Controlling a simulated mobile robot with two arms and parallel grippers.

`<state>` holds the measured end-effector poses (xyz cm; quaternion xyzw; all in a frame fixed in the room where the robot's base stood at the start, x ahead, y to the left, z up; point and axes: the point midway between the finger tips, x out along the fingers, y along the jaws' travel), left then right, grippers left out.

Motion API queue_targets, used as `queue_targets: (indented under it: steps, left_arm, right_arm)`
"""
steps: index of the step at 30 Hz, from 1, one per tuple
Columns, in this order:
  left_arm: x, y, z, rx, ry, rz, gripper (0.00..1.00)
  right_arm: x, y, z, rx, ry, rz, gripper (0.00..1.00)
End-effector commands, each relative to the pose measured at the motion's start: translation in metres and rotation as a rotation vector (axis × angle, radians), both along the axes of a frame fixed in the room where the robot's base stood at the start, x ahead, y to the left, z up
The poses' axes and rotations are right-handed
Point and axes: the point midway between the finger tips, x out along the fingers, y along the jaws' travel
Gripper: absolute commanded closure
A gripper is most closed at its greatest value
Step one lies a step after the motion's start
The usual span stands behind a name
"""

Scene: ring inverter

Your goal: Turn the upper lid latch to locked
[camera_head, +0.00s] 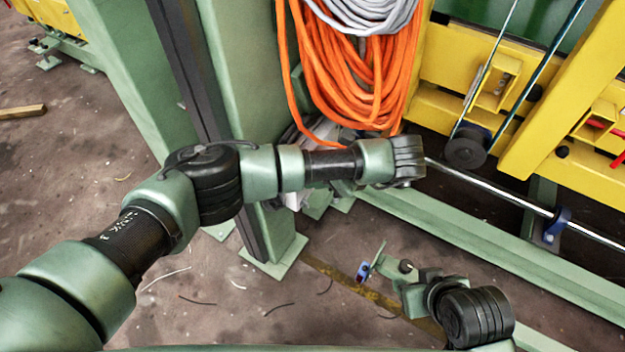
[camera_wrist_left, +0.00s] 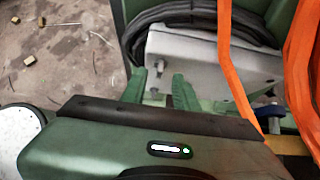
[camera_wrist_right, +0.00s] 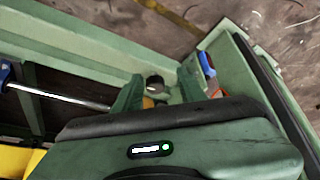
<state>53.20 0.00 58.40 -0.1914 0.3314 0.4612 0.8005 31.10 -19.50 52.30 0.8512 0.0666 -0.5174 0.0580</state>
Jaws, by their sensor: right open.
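I cannot make out the upper lid latch for certain in any view. My right gripper (camera_head: 372,262) is low in the middle of the head view, above the floor near the green rail. In the right wrist view its two fingers (camera_wrist_right: 160,78) are apart, with a dark round part and a bit of orange seen between them. My left gripper's fingers (camera_wrist_left: 157,84) are apart in the left wrist view, in front of a grey case (camera_wrist_left: 188,62). A small dark fitting shows on that case. In the head view my left wrist hides its own fingers.
An orange cable coil (camera_head: 350,75) hangs above my left forearm. A yellow frame (camera_head: 560,130) and a metal rod (camera_head: 500,195) with a blue clamp (camera_head: 556,225) stand at the right. A green rail (camera_head: 480,235) runs along the floor. Open floor (camera_head: 60,200) lies left.

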Motion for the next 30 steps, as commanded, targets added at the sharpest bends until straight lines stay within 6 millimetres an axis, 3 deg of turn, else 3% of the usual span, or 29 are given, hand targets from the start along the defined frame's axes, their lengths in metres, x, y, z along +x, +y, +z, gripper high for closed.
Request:
queue_targets:
  steps: [3,9,22,23,26,30]
  left_arm:
    - [0.002,0.005,-0.007,-0.001,0.002,0.002,0.7]
    - [0.005,0.01,-0.011,0.0,0.002,0.001,0.7]
    - [0.006,0.012,-0.013,0.0,0.002,0.001,0.7]
    - [0.006,0.012,-0.013,0.0,0.002,0.001,0.73]
    - [0.006,0.012,-0.013,0.0,0.002,0.001,1.0]
    - [0.006,0.012,-0.013,0.0,0.002,0.001,1.0]
  right_arm:
    - [0.022,0.007,0.007,0.022,-0.104,0.009,0.59]
    - [0.047,0.016,0.02,0.05,-0.231,0.018,0.59]
    - [0.058,0.019,0.028,0.061,-0.286,0.023,0.59]
    - [0.058,0.019,0.028,0.061,-0.286,0.023,0.59]
    - [0.058,0.019,0.028,0.061,-0.286,0.023,0.59]
    - [0.058,0.019,0.028,0.061,-0.286,0.023,0.59]
